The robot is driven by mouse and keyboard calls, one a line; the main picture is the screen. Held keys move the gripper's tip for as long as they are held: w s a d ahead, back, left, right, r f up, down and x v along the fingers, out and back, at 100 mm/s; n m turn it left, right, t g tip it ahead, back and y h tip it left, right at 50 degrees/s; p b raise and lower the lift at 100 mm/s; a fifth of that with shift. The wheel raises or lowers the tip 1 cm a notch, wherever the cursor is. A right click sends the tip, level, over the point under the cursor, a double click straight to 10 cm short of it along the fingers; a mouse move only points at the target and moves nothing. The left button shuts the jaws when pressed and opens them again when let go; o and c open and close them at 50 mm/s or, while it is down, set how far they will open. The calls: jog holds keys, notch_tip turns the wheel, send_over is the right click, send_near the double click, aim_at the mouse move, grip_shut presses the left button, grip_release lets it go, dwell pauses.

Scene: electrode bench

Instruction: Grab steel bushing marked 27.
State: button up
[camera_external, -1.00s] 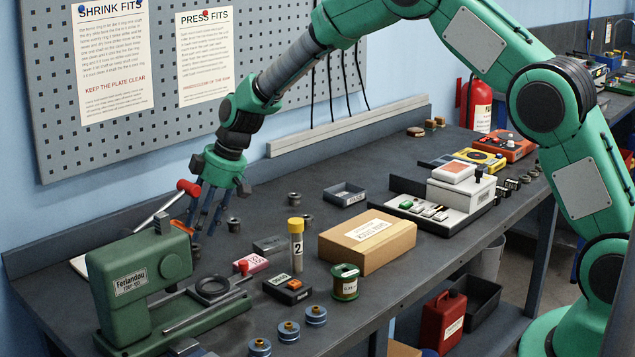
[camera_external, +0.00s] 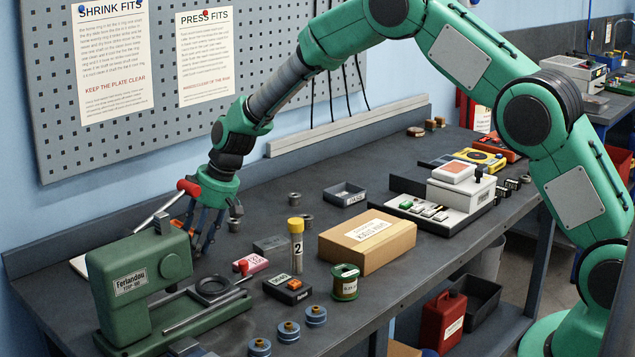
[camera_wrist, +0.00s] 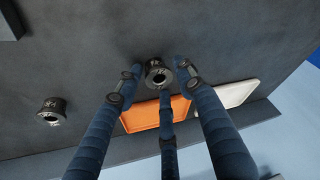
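In the wrist view a grey steel bushing (camera_wrist: 157,72) stands between my three fingertips, with gaps visible at its sides; its white marking is too small to read surely. My gripper (camera_wrist: 160,83) is open around it and low near the bench. In the external view my gripper (camera_external: 206,248) is behind the green press, and the bushing among its fingers cannot be made out. A second marked bushing (camera_wrist: 52,112) stands apart at the left of the wrist view. Other bushings in the external view are one just right of my gripper (camera_external: 235,223) and one farther back (camera_external: 293,199).
An orange tray (camera_wrist: 152,114) and a white tray (camera_wrist: 237,93) lie beside my fingers. The green press (camera_external: 140,283) stands close in front of my gripper.

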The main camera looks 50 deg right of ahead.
aim_at(197, 258)
dwell(0.5)
grip_shut()
jog(key=shift+r, duration=0.1)
notch_tip(197, 258, up, 10)
jog(key=p, duration=0.1)
dwell(0.5)
dwell(0.5)
